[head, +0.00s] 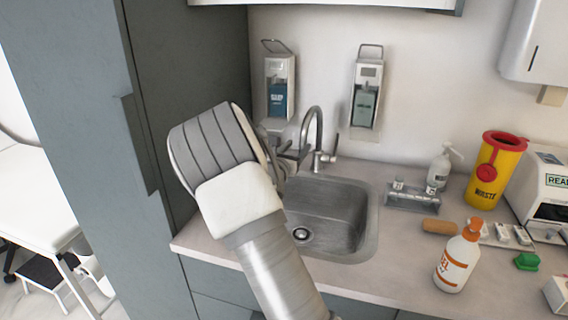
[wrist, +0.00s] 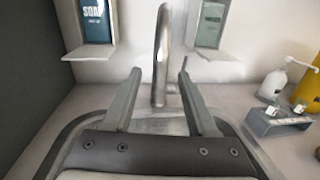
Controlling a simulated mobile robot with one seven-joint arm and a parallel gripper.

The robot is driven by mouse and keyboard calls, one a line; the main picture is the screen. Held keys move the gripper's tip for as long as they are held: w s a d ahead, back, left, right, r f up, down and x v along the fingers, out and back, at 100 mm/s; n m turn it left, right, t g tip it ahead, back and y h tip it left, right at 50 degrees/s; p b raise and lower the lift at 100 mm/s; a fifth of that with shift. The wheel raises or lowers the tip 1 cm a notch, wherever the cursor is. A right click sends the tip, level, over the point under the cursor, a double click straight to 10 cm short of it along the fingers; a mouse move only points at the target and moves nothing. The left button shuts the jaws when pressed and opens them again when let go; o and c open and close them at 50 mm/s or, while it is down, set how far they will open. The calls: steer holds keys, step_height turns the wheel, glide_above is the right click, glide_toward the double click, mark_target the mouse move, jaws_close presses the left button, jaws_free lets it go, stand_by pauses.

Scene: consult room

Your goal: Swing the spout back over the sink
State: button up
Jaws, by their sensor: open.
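The metal tap has a tall arched spout (head: 313,122) and stands at the back edge of the steel sink (head: 369,215). The spout curves to the left in the head view, toward the back left of the basin. In the wrist view the spout (wrist: 161,60) rises upright between my fingers, with the thin lever (wrist: 184,63) beside it on the right. My gripper (wrist: 159,78) is open, one finger on each side of the spout, with gaps on both sides. In the head view my arm hides the sink's left part and most of my gripper (head: 290,152).
Two wall dispensers, a soap one (head: 279,90) and another (head: 366,95), hang behind the tap. To the right stand a metal rack (head: 412,198), a pump bottle (head: 440,167), a yellow waste bin (head: 495,172) and an orange-capped bottle (head: 457,262). A tall grey cabinet (head: 185,60) borders the left.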

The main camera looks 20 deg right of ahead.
steer(key=v, duration=0.9)
steer(key=shift+s+a, duration=0.2)
steer(key=shift+a, duration=0.05)
